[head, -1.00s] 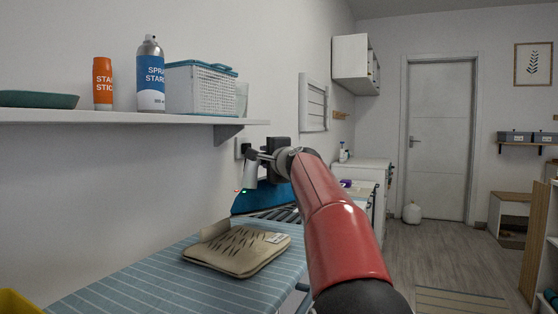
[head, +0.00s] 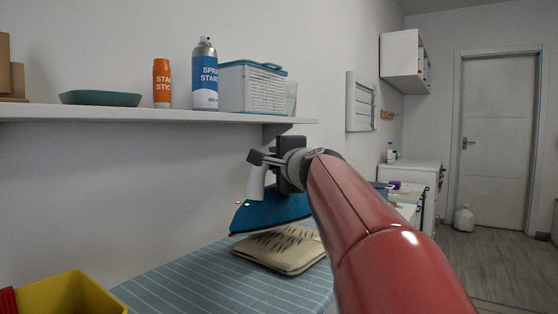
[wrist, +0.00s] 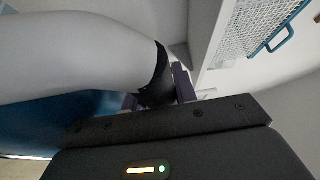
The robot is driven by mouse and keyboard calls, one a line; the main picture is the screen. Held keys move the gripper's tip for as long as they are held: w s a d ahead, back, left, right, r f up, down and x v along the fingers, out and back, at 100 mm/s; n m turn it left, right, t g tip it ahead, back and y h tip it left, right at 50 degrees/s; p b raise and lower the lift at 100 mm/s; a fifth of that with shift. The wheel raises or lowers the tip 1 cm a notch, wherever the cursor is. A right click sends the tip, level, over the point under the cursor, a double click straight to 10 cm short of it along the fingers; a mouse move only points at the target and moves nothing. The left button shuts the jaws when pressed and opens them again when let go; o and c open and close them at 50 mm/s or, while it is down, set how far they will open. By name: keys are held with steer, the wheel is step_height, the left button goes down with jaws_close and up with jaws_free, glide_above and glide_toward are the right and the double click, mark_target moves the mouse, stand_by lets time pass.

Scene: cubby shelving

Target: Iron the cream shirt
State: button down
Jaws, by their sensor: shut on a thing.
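The cream shirt (head: 284,254) lies folded on the blue striped ironing board (head: 222,284), with short dark marks on its top. A blue iron (head: 268,212) with a pale handle hangs over the shirt's far side and hides part of it. It appears tilted, and I cannot tell if it touches the cloth. My gripper (head: 264,163) is shut on the iron's handle. In the wrist view the pale handle (wrist: 75,55) runs into the dark jaws (wrist: 168,88), with the blue body below.
A wall shelf (head: 150,115) above the board holds a teal dish (head: 100,98), an orange starch stick (head: 162,84), a spray starch can (head: 205,78) and a basket (head: 258,88). A yellow bin (head: 65,300) stands at front left. The board's near part is clear.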

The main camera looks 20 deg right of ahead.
steer(key=shift+r, duration=0.15)
step_height(320, 180, down, 5)
steer(key=b, duration=0.5)
steer(key=shift+s+r, duration=0.1)
steer(key=shift+r, duration=0.05)
steer(key=shift+f+b, duration=0.6)
steer(key=shift+b, duration=0.05)
stand_by(0.6)
steer(key=shift+w+d, duration=0.45)
steer(key=shift+d, duration=0.45)
steer(key=shift+w+d, duration=0.5)
steer(key=shift+d, duration=0.35)
steer(key=shift+w+d, duration=0.45)
steer(key=shift+d, duration=0.45)
steer(key=shift+a+f, duration=0.1)
steer(key=shift+a, duration=0.05)
steer(key=shift+s+a, duration=0.45)
steer(key=shift+a, duration=0.4)
steer(key=shift+s+a, duration=0.45)
steer(key=shift+a, duration=0.4)
steer(key=shift+s+a, duration=0.45)
steer(key=shift+a, duration=0.4)
